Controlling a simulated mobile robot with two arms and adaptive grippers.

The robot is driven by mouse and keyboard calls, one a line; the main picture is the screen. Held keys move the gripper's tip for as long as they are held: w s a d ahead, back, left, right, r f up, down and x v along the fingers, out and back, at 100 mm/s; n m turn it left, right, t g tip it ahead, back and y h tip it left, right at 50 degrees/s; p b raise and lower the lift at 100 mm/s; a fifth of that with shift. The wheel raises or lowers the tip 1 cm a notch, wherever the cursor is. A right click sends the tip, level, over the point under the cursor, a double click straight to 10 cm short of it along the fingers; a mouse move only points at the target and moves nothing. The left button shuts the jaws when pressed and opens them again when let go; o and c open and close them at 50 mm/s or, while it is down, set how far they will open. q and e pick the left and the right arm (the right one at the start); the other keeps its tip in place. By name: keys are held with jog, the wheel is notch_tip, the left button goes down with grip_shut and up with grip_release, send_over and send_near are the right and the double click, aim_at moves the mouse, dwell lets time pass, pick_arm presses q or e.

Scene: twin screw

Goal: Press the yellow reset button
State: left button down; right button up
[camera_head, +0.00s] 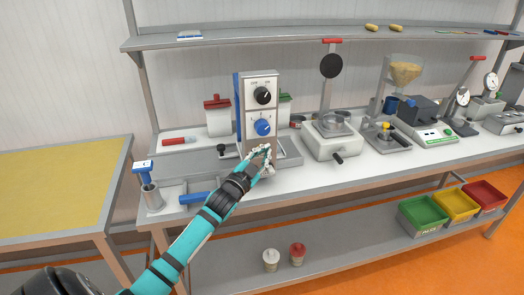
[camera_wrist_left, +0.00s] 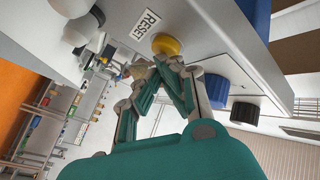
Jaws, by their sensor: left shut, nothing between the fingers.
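The yellow reset button (camera_wrist_left: 165,44) shows in the left wrist view next to a white label (camera_wrist_left: 145,24) reading RESET, on the pale face of the control box. The box (camera_head: 260,87) stands on the bench in the head view, with a black knob (camera_head: 263,95) above a blue knob (camera_head: 263,127). My left gripper (camera_head: 266,151) is shut and empty at the lower part of the box, hiding the button there. In the wrist view its closed fingertips (camera_wrist_left: 165,63) are right at the button; I cannot tell if they touch it. My right gripper is out of view.
A grey tray (camera_head: 285,161) lies around the box's foot. A white device with a black handle (camera_head: 331,139) stands to the right. A blue-handled tool in a metal cup (camera_head: 152,195) and a blue cylinder (camera_head: 197,198) are at the left. A shelf (camera_head: 220,41) runs above.

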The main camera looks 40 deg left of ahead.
pick_arm(q)
jog(key=shift+w+a, duration=0.1)
jog(key=shift+a, duration=0.05)
dwell(0.4)
jog(key=shift+s+d+p, duration=0.5)
jog(key=shift+s+d, duration=0.15)
jog(key=shift+d, duration=0.05)
jog(key=shift+d, duration=0.1)
jog(key=s+d+p, duration=0.2)
jog(key=s+d, duration=0.1)
jog(key=shift+s+d, duration=0.1)
jog(key=shift+d, duration=0.2)
jog(key=shift+f, duration=0.1)
dwell(0.6)
